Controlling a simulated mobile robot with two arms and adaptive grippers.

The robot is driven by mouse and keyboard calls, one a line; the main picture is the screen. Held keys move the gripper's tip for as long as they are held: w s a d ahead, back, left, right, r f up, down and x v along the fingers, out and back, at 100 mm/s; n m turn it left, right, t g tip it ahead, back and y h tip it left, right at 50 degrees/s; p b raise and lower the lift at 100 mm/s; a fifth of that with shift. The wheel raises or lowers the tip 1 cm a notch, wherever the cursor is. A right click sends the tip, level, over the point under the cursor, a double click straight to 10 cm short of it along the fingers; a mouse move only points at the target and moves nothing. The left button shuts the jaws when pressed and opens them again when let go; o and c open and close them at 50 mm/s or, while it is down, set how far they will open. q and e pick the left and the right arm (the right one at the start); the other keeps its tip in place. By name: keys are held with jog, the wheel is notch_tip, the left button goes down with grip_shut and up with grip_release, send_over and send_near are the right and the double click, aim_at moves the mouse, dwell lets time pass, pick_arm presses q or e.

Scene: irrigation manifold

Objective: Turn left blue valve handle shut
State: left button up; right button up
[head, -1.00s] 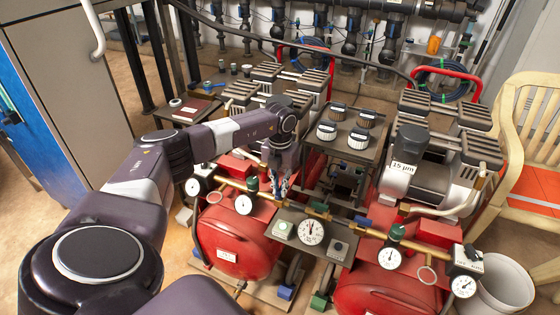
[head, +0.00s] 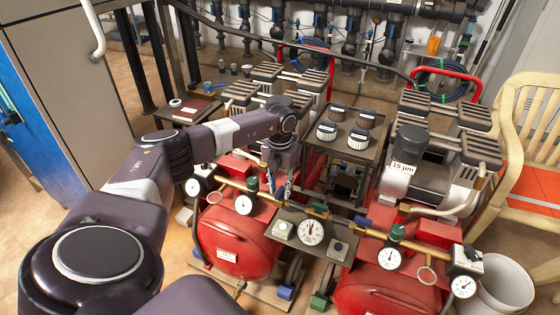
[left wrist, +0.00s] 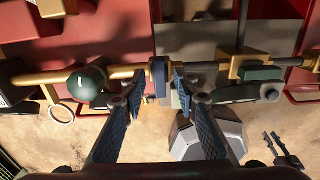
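My left gripper (head: 281,190) reaches down to the brass pipe of the left red tank. In the left wrist view the left gripper (left wrist: 159,80) is open, with one finger on each side of a blue valve handle (left wrist: 158,74). The handle stands across the brass pipe (left wrist: 118,73), with a small gap visible towards each fingertip. In the head view this handle is mostly hidden by the fingers. Another blue handle (head: 362,221) is further right. A dark two-pronged shape (left wrist: 280,148) low in the wrist view may be my right gripper; it is too small to tell.
A green knob (left wrist: 87,82) and a ring (left wrist: 61,113) are left of the fingers, and a green handle (left wrist: 260,73) is right. Pressure gauges (head: 311,232) line the pipe. Red tanks (head: 235,243) lie below it. A white bucket (head: 503,285) stands at the right.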

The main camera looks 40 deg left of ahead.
aim_at(280, 191)
pick_arm(q)
jog(key=shift+r, duration=0.1)
notch_tip(280, 191, up, 12)
dwell(0.4)
dwell(0.4)
